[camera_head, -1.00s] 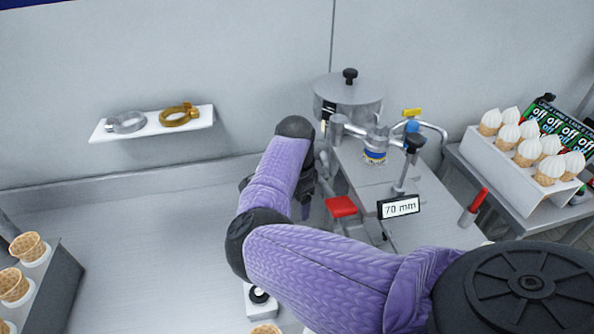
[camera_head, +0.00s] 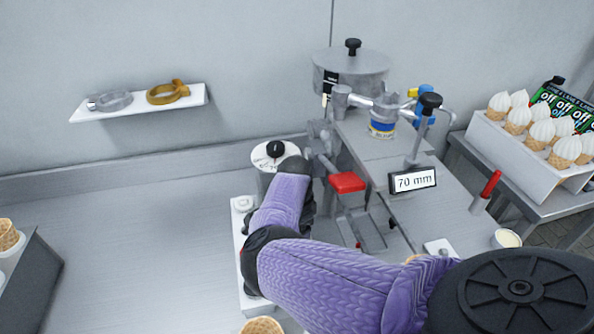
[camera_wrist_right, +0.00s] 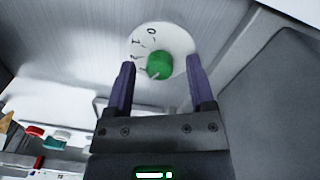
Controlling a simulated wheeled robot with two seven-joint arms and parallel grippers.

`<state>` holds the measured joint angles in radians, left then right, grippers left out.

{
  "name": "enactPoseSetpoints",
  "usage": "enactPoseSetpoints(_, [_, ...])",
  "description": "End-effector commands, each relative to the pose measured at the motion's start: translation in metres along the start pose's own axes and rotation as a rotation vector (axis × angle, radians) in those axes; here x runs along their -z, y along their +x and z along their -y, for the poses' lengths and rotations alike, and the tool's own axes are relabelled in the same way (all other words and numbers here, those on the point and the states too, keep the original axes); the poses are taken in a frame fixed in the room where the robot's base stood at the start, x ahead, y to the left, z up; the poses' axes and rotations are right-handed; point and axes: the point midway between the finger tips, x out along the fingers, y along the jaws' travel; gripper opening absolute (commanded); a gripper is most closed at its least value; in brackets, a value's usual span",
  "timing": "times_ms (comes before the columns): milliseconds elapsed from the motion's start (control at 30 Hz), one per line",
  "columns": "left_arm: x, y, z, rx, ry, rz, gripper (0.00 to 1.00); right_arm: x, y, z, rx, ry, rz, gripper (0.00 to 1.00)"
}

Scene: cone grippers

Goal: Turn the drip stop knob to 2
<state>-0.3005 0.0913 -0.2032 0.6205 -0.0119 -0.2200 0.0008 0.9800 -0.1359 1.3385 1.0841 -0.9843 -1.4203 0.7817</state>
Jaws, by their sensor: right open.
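In the right wrist view a green knob (camera_wrist_right: 159,65) sits on a round white dial (camera_wrist_right: 145,37) with dark numbers; 0 and 1 are readable, and the others are unclear. A pale mark on the knob's rim points down and slightly left in that view, away from the 0. My right gripper (camera_wrist_right: 160,62) is open, its two purple fingers on either side of the knob in the picture; I cannot tell if they touch it. In the head view my right arm (camera_head: 330,285) hides the green knob and most of this gripper. My left gripper is not in view.
A canister with a black knob on a white dial (camera_head: 272,157) stands just beyond my right arm. A machine with a red pad (camera_head: 347,182) and a "70 mm" display (camera_head: 413,180) is to the right.

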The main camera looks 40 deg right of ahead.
Motion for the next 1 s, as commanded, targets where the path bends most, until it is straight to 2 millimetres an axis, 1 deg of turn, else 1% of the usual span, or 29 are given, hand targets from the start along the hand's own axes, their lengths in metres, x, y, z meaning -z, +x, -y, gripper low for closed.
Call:
enactPoseSetpoints(133, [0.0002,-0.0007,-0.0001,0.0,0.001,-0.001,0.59,0.0001,-0.0008,-0.0001,0.0,0.0,0.0,0.7])
enactPoseSetpoints(167, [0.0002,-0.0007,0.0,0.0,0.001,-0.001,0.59,0.0001,-0.0008,-0.0001,0.0,0.0,0.0,0.66])
enactPoseSetpoints(200, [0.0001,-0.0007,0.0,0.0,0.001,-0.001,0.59,0.0001,-0.0008,0.0,0.0,0.0,0.0,0.57])
enactPoseSetpoints(267, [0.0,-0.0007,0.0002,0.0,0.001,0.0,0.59,0.0001,-0.0009,0.0,0.0,0.0,0.0,0.44])
enactPoseSetpoints(300, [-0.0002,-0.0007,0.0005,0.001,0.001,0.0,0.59,0.0001,-0.0009,0.0,0.0,0.0,0.0,0.36])
enactPoseSetpoints(467, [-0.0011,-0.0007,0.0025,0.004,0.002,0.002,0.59,0.0,-0.0009,0.0,0.0,0.0,0.0,0.02])
enactPoseSetpoints(500, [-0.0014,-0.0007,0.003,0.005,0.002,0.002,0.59,0.0,-0.0009,0.0,0.0,0.0,0.0,0.0])
enactPoseSetpoints(767, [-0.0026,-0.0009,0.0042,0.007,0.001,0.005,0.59,0.0001,-0.001,-0.0001,-0.001,0.012,0.0,0.0])
enactPoseSetpoints(1000, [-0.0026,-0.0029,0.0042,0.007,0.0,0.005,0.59,0.0007,-0.0012,-0.0005,-0.001,0.113,0.003,0.0])
